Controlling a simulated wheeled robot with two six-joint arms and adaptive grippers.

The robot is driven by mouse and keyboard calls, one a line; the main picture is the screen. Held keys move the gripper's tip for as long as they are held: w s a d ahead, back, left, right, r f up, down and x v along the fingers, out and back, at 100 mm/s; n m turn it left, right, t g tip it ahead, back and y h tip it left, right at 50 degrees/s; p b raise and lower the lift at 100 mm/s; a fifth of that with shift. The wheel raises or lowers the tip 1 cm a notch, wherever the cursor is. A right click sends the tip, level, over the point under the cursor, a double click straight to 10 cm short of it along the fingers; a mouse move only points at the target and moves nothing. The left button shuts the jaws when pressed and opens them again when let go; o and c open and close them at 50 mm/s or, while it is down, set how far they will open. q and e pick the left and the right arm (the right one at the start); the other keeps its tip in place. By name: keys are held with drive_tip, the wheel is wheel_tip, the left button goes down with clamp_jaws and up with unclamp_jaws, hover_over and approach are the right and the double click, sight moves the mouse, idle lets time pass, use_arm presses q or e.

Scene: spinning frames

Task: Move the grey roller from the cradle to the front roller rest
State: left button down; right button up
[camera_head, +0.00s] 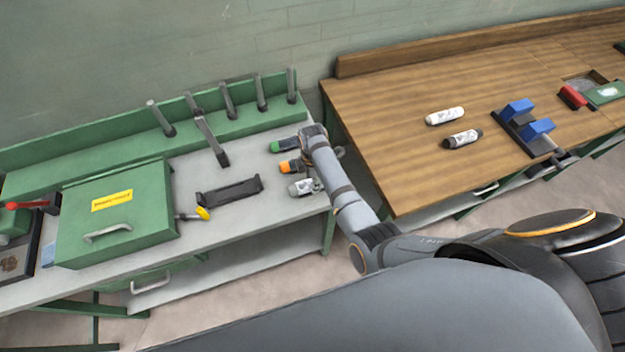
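A grey-and-black cylinder (301,187), possibly the grey roller, lies at the right end of the green-framed bench (262,205). Beside it lie an orange-ended cylinder (290,167) and a green-ended one (284,145). A long black holder with raised ends (229,191) sits empty at the bench front; I cannot tell whether it is the cradle or the front roller rest. My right arm reaches over the bench's right end. Its gripper (321,182) is close beside the grey cylinder, mostly hidden by the arm; contact and finger opening are unclear.
A green box (116,215) with a yellow label and a yellow-ended tool (201,213) stand left. Upright pegs (228,101) line the back rail. The wooden table (400,165) at right holds a white roller (445,116), a grey-and-black roller (462,138) and blue blocks (537,129).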

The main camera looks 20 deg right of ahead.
drive_tip(key=shift+f, duration=0.2)
idle(0.3)
drive_tip(key=o, duration=1.3)
drive_tip(key=shift+o, duration=0.2)
wheel_tip(320, 180, up, 12)
